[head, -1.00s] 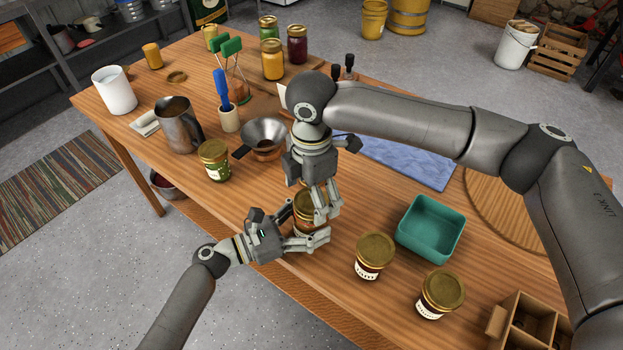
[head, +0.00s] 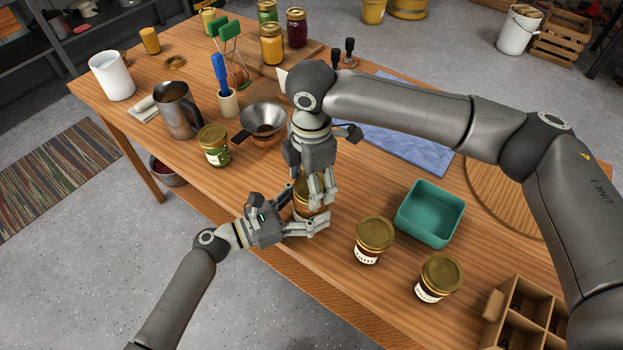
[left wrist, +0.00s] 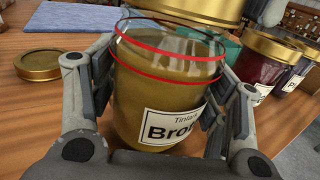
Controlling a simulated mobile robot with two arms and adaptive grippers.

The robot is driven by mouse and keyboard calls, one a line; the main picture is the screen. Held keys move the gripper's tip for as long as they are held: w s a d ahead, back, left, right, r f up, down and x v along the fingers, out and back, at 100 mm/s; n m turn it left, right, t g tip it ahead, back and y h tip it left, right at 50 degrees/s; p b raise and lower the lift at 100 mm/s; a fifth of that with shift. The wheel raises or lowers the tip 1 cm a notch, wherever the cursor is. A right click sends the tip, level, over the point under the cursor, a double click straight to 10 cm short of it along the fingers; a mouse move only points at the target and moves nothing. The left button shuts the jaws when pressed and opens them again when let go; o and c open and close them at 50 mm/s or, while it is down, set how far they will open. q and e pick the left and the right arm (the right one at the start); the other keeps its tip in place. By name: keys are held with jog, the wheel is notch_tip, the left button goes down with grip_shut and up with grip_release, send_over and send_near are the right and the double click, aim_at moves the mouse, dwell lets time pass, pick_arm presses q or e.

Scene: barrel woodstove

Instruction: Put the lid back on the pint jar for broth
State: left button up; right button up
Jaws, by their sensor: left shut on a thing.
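The broth jar (left wrist: 150,95) is glass, filled with brown-gold broth, with a red ring near its rim and a "Broth" label. It stands upright between the fingers of my left gripper (head: 312,226), which is shut on it near the table's front edge. A gold lid (left wrist: 190,8) is over the jar's mouth, cut off by the top of the left wrist view. My right gripper (head: 321,198) comes down from above with its fingers around this lid. The glass rim shows below the lid; whether they touch is unclear. In the head view the fingers hide most of the jar.
Another gold lid (left wrist: 52,62) lies flat on the table. Two gold-lidded jars (head: 374,236) (head: 438,274) and a teal bin (head: 429,215) stand to the right. A green jar (head: 213,147), funnel (head: 263,122) and metal pitcher (head: 177,112) stand to the left.

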jog(key=m, duration=0.3)
pick_arm(q)
jog(key=shift+s, duration=0.1)
pick_arm(e)
jog(key=m, duration=0.4)
jog(key=o, duration=1.2)
notch_tip(320, 180, up, 12)
